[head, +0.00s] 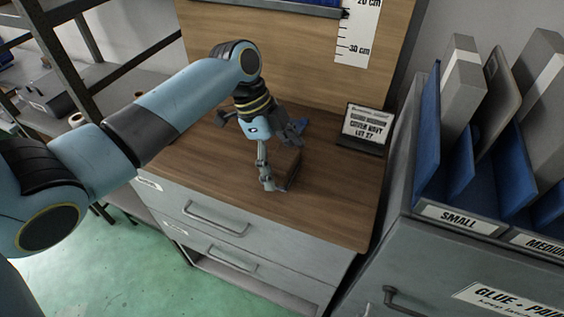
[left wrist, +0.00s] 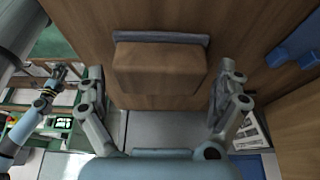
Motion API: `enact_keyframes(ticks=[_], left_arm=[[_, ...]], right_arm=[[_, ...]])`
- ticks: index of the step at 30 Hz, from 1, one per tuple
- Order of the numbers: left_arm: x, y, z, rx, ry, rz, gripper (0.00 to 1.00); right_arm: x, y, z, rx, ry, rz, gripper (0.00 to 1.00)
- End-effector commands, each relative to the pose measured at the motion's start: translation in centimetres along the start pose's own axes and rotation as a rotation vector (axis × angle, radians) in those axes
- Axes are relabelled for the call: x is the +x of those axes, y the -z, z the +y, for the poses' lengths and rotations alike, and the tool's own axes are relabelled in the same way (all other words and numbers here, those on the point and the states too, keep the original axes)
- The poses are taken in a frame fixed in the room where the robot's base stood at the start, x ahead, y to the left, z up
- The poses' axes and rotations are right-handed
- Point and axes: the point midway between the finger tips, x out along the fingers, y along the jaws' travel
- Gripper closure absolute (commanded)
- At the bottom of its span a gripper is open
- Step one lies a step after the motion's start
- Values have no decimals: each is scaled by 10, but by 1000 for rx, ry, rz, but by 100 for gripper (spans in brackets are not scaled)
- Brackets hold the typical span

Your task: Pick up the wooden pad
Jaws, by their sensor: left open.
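The wooden pad (head: 288,165) is a brown block on the wooden top of the drawer cabinet, partly hidden by my left gripper (head: 281,158). In the left wrist view the pad (left wrist: 158,70) lies between the two spread fingers of my left gripper (left wrist: 161,76), with a gap on each side. A grey strip runs along the pad's far edge there. My left gripper is open and holds nothing. What seems to be my right gripper (left wrist: 61,74) shows small at the left of the left wrist view; its jaws are too small to judge.
A small sign (head: 367,124) on a dark base stands at the back right of the cabinet top (head: 335,205). A wooden back panel (head: 285,60) with a ruler rises behind. A bin (head: 455,222) labelled SMALL, with blue dividers, stands at right. The front right top is clear.

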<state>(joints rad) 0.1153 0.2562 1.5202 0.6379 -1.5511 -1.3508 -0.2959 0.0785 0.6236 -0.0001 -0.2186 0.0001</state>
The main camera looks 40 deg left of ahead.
Motion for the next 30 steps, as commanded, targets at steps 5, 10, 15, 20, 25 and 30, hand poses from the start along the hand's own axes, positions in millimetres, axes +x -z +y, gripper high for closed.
enact_keyframes(ticks=[5, 10, 15, 20, 25, 30], left_arm=[[0, 0, 0, 0, 0, 0, 0], [0, 0, 0, 0, 0, 0, 21], [0, 0, 0, 0, 0, 0, 43], [0, 0, 0, 0, 0, 0, 56], [0, 0, 0, 0, 1, 0, 56], [-4, 2, -1, 1, 2, 1, 56]], right_arm=[[0, -2, 0, 0, 0, -3, 60], [0, -5, 0, 0, 0, -8, 60], [0, -6, 0, -1, 0, -10, 60], [0, -6, 1, -1, -1, -10, 60], [0, -6, 1, -1, -1, -10, 60], [1, -6, 2, -1, -2, -10, 60]])
